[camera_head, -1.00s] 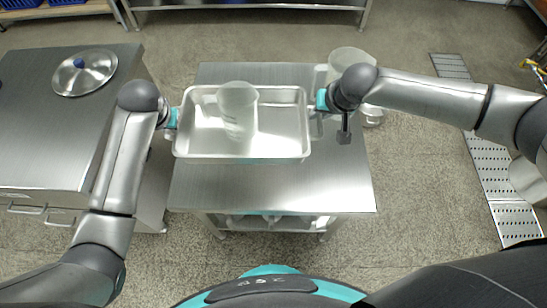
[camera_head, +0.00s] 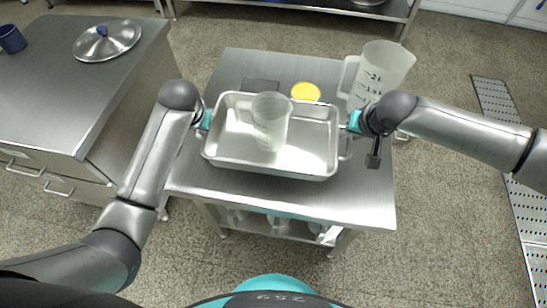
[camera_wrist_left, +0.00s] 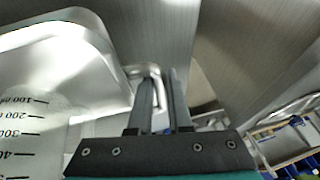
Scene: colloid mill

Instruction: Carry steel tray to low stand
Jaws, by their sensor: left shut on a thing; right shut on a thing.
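The steel tray (camera_head: 230,157) is over the low steel stand (camera_head: 300,205) in the head view, with a clear beaker (camera_head: 270,120) upright inside it. My left gripper (camera_head: 206,119) is shut on the tray's left handle. The left wrist view shows its two fingers (camera_wrist_left: 160,100) at the handle, next to the tray's bright wall (camera_wrist_left: 75,65). My right gripper (camera_head: 350,122) is shut on the tray's right handle. I cannot tell whether the tray touches the stand's top.
A large measuring jug (camera_head: 380,75), a yellow disc (camera_head: 306,92) and a dark flat square (camera_head: 261,85) are at the stand's far side. A steel cabinet at left (camera_head: 60,75) bears a lid (camera_head: 107,40) and a blue cup (camera_head: 11,39). The stand's near strip is bare.

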